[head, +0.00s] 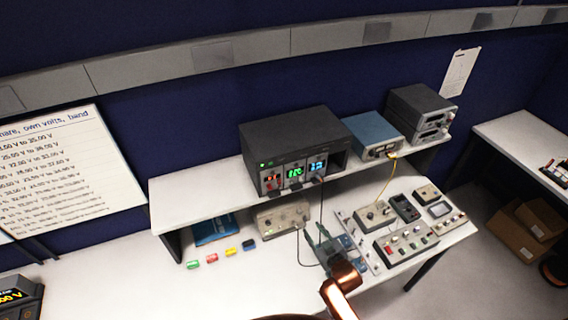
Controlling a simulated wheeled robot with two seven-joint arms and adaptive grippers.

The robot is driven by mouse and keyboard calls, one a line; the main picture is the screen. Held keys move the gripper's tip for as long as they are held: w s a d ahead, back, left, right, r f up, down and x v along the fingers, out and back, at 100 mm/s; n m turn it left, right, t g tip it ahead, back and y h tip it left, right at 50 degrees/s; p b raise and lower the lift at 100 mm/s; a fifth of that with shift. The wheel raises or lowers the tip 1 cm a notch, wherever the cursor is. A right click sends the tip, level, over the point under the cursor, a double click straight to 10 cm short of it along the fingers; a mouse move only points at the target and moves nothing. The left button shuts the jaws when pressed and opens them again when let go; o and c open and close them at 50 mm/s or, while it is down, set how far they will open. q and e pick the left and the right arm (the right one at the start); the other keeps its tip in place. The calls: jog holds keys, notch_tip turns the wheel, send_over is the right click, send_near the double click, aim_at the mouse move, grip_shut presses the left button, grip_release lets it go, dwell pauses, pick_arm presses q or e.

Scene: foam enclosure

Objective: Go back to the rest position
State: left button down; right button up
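My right gripper (318,236) is a small grey-blue shape at the end of a copper-coloured arm link, which comes up from the bottom edge right of centre. It appears over the white bench (150,277), just left of the panel of instruments (372,262). The fingers are too small and dark to tell whether they are open or shut, and I see nothing clearly held. My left gripper is not in view.
A raised shelf (190,191) carries a dark rack with lit displays (292,145), a blue box (375,132) and stacked grey units (418,112). Beneath are a beige instrument (281,216) and several coloured blocks (212,258). Cables hang near my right gripper.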

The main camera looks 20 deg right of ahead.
jog(key=s+d+f+m+g, duration=0.1)
jog(key=s+g, duration=0.4)
jog(key=s, duration=0.9)
jog(key=s+d+f+m+g, duration=0.15)
jog(key=s+g, duration=0.35)
jog(key=s, duration=0.9)
notch_tip(320, 180, down, 41)
jog(key=s+a+g+b, duration=0.1)
jog(key=s+b, duration=0.1)
jog(key=b, duration=0.9)
jog(key=s+f+b, duration=0.5)
jog(key=s+f, duration=0.5)
jog(key=f, duration=0.4)
jog(key=s+f+g+b, duration=0.1)
jog(key=s+f+b, duration=0.4)
jog(key=s+f, duration=0.4)
notch_tip(320, 180, down, 5)
jog(key=shift+s+a+f+n+g, duration=0.1)
jog(key=shift+s+a+n+g, duration=0.15)
jog(key=shift+s+n, duration=0.2)
jog(key=shift+c, duration=0.4)
